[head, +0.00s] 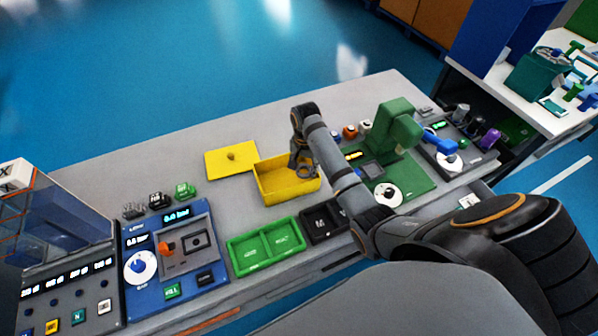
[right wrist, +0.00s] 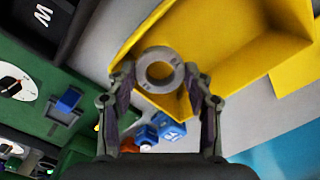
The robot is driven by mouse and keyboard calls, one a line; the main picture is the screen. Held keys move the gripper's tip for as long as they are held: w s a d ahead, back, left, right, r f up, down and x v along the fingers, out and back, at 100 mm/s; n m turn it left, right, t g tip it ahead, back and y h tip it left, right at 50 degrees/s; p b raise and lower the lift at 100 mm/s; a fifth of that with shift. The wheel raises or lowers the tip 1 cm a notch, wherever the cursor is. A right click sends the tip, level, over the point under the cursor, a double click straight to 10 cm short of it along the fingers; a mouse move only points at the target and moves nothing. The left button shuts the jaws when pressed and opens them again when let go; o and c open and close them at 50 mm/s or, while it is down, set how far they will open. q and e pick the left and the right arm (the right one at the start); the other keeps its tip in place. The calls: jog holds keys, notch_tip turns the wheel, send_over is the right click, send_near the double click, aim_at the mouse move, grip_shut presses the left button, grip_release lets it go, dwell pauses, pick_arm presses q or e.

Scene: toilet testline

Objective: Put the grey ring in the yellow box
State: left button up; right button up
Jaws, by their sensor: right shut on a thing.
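The grey ring (right wrist: 159,70) is between the fingertips of my right gripper (right wrist: 160,85), which is shut on it. In the head view the right gripper (head: 302,165) is over the yellow box (head: 275,196), near its right end, with the ring (head: 304,171) under it. The box is open and its visible floor is bare. In the right wrist view the yellow box (right wrist: 235,50) lies beyond the ring. I cannot tell whether the ring is above the rim or below it. My left gripper is not in view.
The box's yellow lid (head: 231,158) lies flat to the left of the box. A green two-part tray (head: 265,249) stands in front. A green machine (head: 398,130) is close on the right, and a blue panel (head: 172,252) is on the left.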

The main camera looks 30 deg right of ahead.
aim_at(302, 166)
jog(key=shift+w+d+f, duration=0.1)
jog(key=shift+w+f, duration=0.8)
jog(key=shift+f, duration=0.3)
jog(key=shift+w+f, duration=0.4)
jog(key=shift+f, duration=1.55)
jog(key=shift+f, duration=0.15)
jog(key=o, duration=0.7)
jog(key=shift+r, duration=0.25)
notch_tip(302, 166, up, 12)
jog(key=shift+f+b, duration=0.1)
jog(key=shift+b, duration=0.3)
jog(key=shift+s, duration=0.1)
